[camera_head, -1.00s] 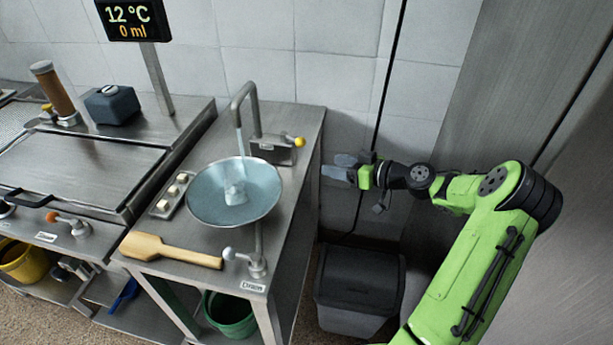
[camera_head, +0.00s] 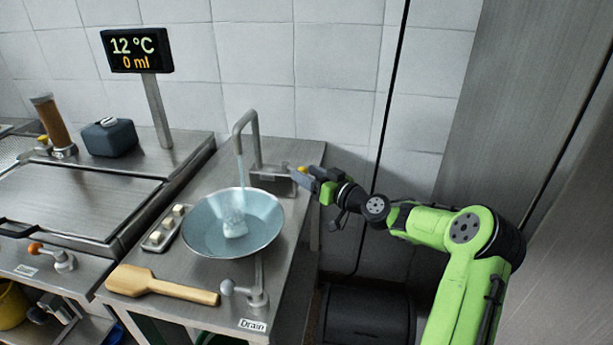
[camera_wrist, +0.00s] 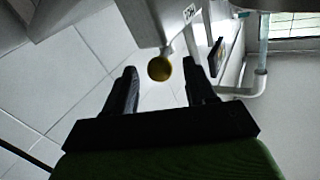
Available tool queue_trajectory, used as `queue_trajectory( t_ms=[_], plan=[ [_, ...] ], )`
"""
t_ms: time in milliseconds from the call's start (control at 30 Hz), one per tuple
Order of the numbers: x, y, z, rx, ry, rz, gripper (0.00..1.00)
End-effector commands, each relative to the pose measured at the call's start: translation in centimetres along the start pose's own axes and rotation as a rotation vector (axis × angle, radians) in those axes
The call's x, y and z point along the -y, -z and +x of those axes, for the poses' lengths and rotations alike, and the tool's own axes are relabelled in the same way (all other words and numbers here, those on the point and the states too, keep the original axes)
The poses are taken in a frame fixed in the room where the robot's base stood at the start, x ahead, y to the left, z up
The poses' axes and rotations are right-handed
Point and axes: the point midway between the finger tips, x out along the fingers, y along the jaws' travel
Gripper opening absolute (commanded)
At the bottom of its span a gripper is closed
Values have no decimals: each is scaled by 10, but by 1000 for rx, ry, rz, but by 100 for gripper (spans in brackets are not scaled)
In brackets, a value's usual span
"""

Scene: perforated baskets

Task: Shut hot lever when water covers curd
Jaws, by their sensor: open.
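The hot lever has a yellow ball knob (camera_wrist: 160,68) on a short stem. In the wrist view it sits between and just beyond the fingertips of my gripper (camera_wrist: 160,75), which is open and holds nothing. In the head view my gripper (camera_head: 303,180) is at the right side of the grey tap box (camera_head: 270,183), partly hiding the knob. Water runs from the curved spout (camera_head: 240,125) into the round bluish bowl (camera_head: 205,240). A white curd block (camera_head: 235,226) lies in it under the stream; I cannot tell whether water covers it.
A display (camera_head: 137,50) reads 12 °C and 0 ml. A tray of small white cubes (camera_head: 163,228) is left of the bowl. A wooden paddle (camera_head: 165,287) and a drain lever (camera_head: 245,293) are in front. A dark bin (camera_head: 368,315) stands below my arm.

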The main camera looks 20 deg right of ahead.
Motion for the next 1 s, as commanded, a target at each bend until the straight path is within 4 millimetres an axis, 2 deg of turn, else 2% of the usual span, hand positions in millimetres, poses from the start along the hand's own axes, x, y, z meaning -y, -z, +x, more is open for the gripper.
queue_trajectory(
  t_ms=[100,367,700,867,1000],
  plan=[
    [0,0,10,-1,0,2,55],
    [0,0,11,1,0,2,54],
    [0,0,11,1,0,1,2],
    [-2,1,12,1,19,2,1],
    [-9,4,14,12,100,3,1]
  ],
)
